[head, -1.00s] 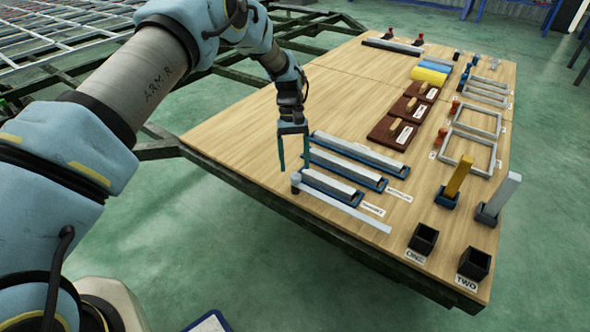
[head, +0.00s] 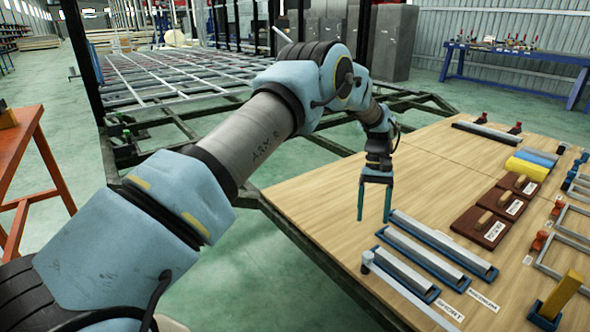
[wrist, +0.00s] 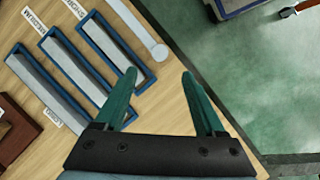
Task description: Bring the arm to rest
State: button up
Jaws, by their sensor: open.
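My gripper (head: 375,202) points down over the left part of the wooden table (head: 330,190) in the head view. Its two teal fingers are apart with nothing between them. In the wrist view the open fingers (wrist: 160,95) show bare wood and the table's edge between them. Blue trays (head: 425,255) holding grey bars lie just right of the gripper; they also show in the wrist view (wrist: 73,65). I cannot tell the exact height of the fingertips above the wood.
Brown blocks with handles (head: 490,222), a yellow cylinder (head: 527,168) and grey frames (head: 572,245) lie farther right on the table. A chassis frame (head: 170,85) stands behind, an orange stand (head: 28,165) at left. A blue bench (head: 510,60) is at the back right.

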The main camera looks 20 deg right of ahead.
jog(key=w+a+r+n+t+h, duration=0.1)
jog(key=w+a+r, duration=0.3)
jog(key=a, duration=0.5)
jog(key=w+a+r+n+t+h, duration=0.1)
jog(key=w+a+r, duration=0.25)
jog(key=a, duration=0.45)
jog(key=w+a+r+t, duration=0.1)
jog(key=w+a+r, duration=0.25)
jog(key=a, duration=0.55)
jog(key=s+a+r+n+t, duration=0.1)
jog(key=s+a, duration=0.3)
jog(key=a, duration=0.5)
jog(key=s+a+r+n+t, duration=0.1)
jog(key=s+a, duration=0.3)
jog(key=a, duration=0.4)
jog(key=s+a+r+n+t, duration=0.1)
jog(key=s+a, duration=0.3)
jog(key=a, duration=0.5)
notch_tip(320, 180, up, 20)
jog(key=w+p, duration=0.1)
jog(key=p, duration=1.8)
jog(key=shift+d+f+h, duration=0.25)
jog(key=shift+d+h, duration=0.05)
jog(key=shift+d, duration=0.15)
